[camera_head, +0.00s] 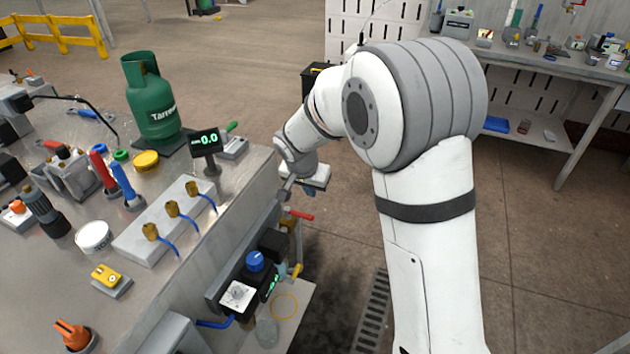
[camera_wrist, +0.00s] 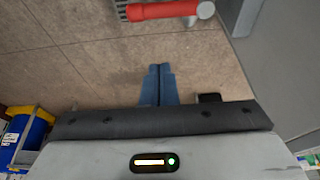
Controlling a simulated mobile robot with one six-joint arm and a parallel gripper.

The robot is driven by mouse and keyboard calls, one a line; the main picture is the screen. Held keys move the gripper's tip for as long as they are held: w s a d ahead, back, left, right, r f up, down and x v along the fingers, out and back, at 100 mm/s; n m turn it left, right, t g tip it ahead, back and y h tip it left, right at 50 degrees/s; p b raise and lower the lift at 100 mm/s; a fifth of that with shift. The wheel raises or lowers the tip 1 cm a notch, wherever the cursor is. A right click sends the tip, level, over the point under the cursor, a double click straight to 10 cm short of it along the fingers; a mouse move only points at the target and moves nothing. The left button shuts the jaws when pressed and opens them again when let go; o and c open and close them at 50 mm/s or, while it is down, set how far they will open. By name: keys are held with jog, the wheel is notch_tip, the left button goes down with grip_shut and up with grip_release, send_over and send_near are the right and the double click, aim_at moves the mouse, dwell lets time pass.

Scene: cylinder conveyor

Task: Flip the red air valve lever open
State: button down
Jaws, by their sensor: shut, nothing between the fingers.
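The red air valve lever (camera_head: 301,215) sticks out sideways from the bench's side, just below my gripper (camera_head: 309,192). In the wrist view the red lever (camera_wrist: 163,11) lies across the top edge, with a pale rounded fitting at its right end. My gripper's blue fingers (camera_wrist: 160,70) are shut together with nothing between them. They point toward the lever, with a gap of floor visible between them in the picture, so they look apart from it. The valve body behind the lever is partly hidden in the head view.
A grey bench (camera_head: 235,215) fills the left, carrying a green gas cylinder (camera_head: 152,105) and a small display (camera_head: 206,141). A blue knob (camera_head: 255,261) and a yellow lever (camera_head: 297,270) are on its side.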

jog(key=shift+s+a+f, duration=0.3)
jog(key=shift+s+f, duration=0.4)
jog(key=shift+s, duration=0.1)
jog(key=shift+s+a+f, duration=0.25)
jog(key=shift+s+f, duration=0.4)
jog(key=shift+s, duration=0.1)
